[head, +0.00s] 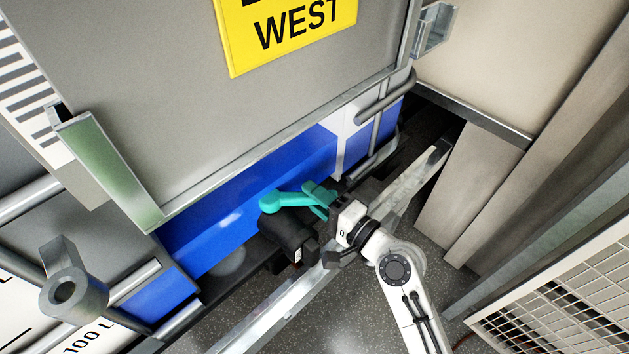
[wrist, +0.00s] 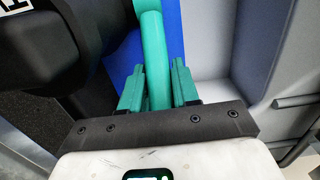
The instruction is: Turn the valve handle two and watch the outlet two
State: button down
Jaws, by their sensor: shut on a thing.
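The teal valve handle (head: 283,200) is a lever on top of a black valve body (head: 286,232), low in front of a blue panel. No number shows on it. In the wrist view the handle (wrist: 153,48) runs between the two teal fingers of my gripper (wrist: 159,88). My gripper (head: 318,196) is shut on the handle's free end, at the right of the valve. The black body fills the upper left of the wrist view (wrist: 45,45). I cannot make out the outlet's opening, and no liquid is seen coming from the valve.
A metal rail (head: 285,308) runs diagonally along the floor below the valve. A grey panel with a yellow WEST sign (head: 292,30) stands above. A grey ring-ended fitting (head: 68,285) sticks out at lower left. A white grille (head: 560,305) stands at lower right.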

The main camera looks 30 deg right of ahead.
jog(key=shift+s+a+r+m+t+h+p, duration=0.2)
jog(key=shift+s+m+t+h+p, duration=0.15)
jog(key=shift+m+h+p, duration=0.5)
jog(key=shift+s+a+f+h+p, duration=0.15)
jog(key=shift+s+f+h+p, duration=0.25)
jog(key=shift+p, duration=0.4)
jog(key=c, duration=0.9)
grip_release()
jog(key=shift+r, duration=0.15)
jog(key=shift+b+v, duration=1.9)
jog(key=shift+v, duration=3.45)
